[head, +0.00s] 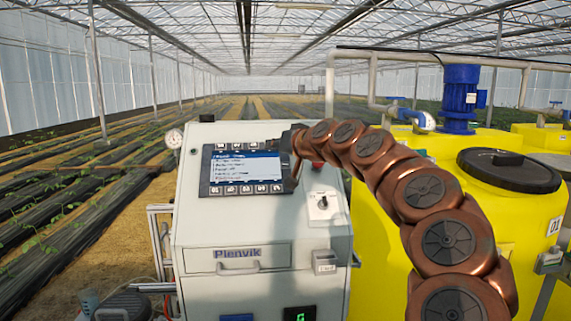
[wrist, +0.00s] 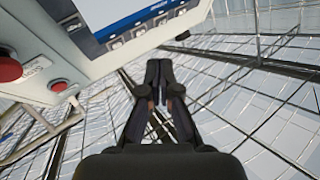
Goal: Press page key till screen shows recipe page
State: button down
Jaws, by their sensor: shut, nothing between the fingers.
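The control panel (head: 206,175) is a dark-framed unit on a pale cabinet. Rows of keys run above and below the screen; the lower row (head: 246,189) is clear of my arm. Which is the page key, I cannot tell. In the wrist view, part of the screen (wrist: 118,8) and several keys (wrist: 138,31) show at the top. My gripper (wrist: 158,66) is shut and empty, its tips below the panel's edge in that picture. In the head view it is at the panel's right edge.
A red button (wrist: 8,69) and a smaller red one (wrist: 58,86) are on the cabinet in the wrist view. A rotary switch (head: 323,202) is on the cabinet front (head: 230,225). Yellow tanks (head: 367,225) stand at the right, and a gauge (head: 173,138) at the left.

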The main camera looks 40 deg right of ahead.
jog(key=shift+m+h, duration=0.6)
jog(key=shift+h, duration=0.1)
jog(key=d, duration=0.1)
jog(key=s+d, duration=0.1)
jog(key=d, duration=0.3)
jog(key=shift+s+d+r, duration=0.15)
jog(key=shift+s+r, duration=0.1)
jog(key=shift+r, duration=0.15)
send_near(279, 159)
jog(key=w, duration=0.1)
jog(key=w+r, duration=0.1)
jog(key=w, duration=0.1)
jog(key=shift+w+d+f+b, duration=0.4)
jog(key=shift+w+f+b, duration=0.05)
jog(key=shift+w+f, duration=0.1)
jog(key=shift+f, duration=0.1)
jog(key=shift+w+f+b, duration=0.25)
jog(key=shift+f+b, duration=0.05)
jog(key=shift+b, duration=0.25)
